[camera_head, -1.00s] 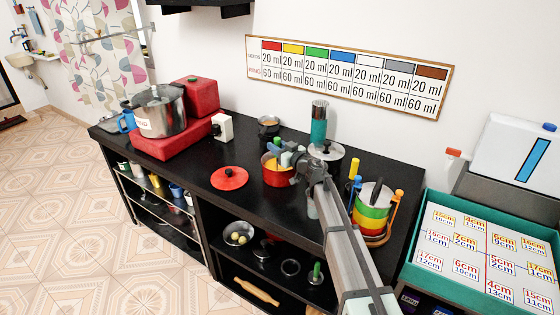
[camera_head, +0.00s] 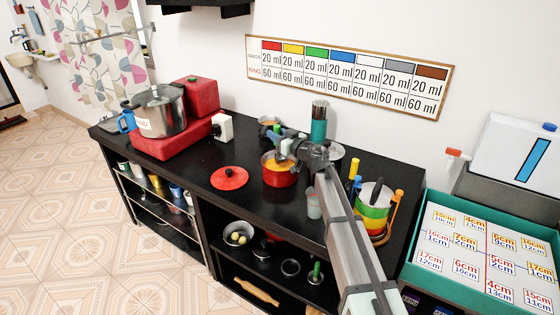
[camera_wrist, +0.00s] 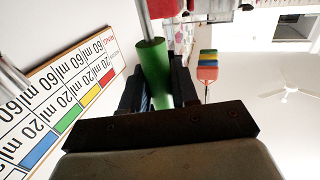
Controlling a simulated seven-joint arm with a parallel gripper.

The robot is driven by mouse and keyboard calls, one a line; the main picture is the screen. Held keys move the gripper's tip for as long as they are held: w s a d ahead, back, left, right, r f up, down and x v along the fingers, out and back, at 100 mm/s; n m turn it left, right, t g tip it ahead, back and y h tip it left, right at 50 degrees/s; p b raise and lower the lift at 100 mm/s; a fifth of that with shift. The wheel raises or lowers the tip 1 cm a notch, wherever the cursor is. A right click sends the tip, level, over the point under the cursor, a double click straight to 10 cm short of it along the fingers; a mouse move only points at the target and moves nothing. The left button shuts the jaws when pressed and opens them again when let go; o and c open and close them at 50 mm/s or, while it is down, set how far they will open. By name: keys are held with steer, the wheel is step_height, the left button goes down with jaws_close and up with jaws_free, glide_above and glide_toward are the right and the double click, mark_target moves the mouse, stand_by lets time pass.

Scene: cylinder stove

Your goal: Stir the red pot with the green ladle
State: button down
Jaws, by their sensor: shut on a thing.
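The red pot (camera_head: 278,178) stands on the black counter, with orange-yellow contents showing in its open top. My gripper (camera_head: 288,143) is above the pot's back right rim. It is shut on the green ladle (camera_head: 285,148). In the wrist view the ladle's thick green handle (camera_wrist: 154,70) sits between the two dark fingers (camera_wrist: 157,90), with a grey rod running on from its end. The ladle's bowl is not visible, so I cannot tell whether it is inside the pot.
A red lid (camera_head: 229,178) lies left of the pot. A steel pot (camera_head: 160,112) stands on a red stove block (camera_head: 165,146) further left. A teal cylinder (camera_head: 319,125) stands behind my arm. A striped container (camera_head: 373,210) stands to the right. The counter's front left is clear.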

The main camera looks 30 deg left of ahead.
mark_target(277, 126)
steer(key=shift+r, duration=2.7)
